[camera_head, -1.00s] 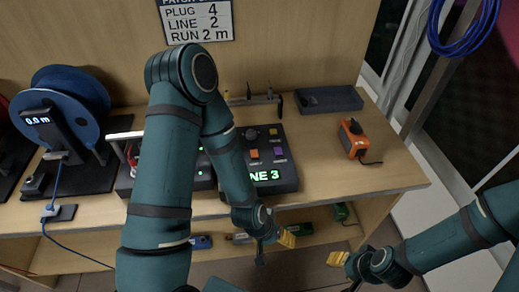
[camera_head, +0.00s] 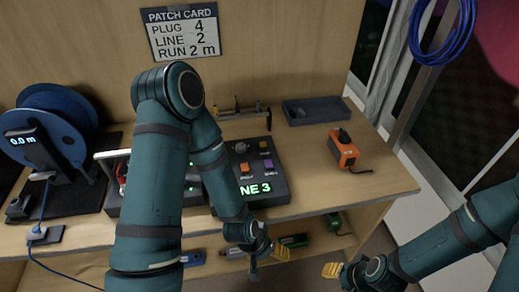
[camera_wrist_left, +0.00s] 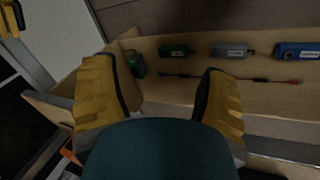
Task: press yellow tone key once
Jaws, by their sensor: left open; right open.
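A dark console (camera_head: 282,190) on the bench shows green "LINE 3" text, an orange key (camera_head: 245,168) and a purple key (camera_head: 268,163). A small yellowish round control (camera_head: 264,145) sits behind them; I cannot tell whether it is the tone key. My left arm covers the console's left part. My left gripper (camera_head: 266,252) is in front of and below the bench top, apart from the console; its yellow fingers are spread and empty in the left wrist view (camera_wrist_left: 162,98). My right gripper (camera_head: 340,272) is open and empty at the lower right, clear of the bench.
A blue cable reel (camera_head: 62,125) with a "0.0 m" display stands left. An orange device (camera_head: 343,152) and a grey tray (camera_head: 310,110) are on the right. A patch card (camera_head: 181,32) hangs behind. A lower shelf holds green (camera_wrist_left: 173,51), grey and blue connectors.

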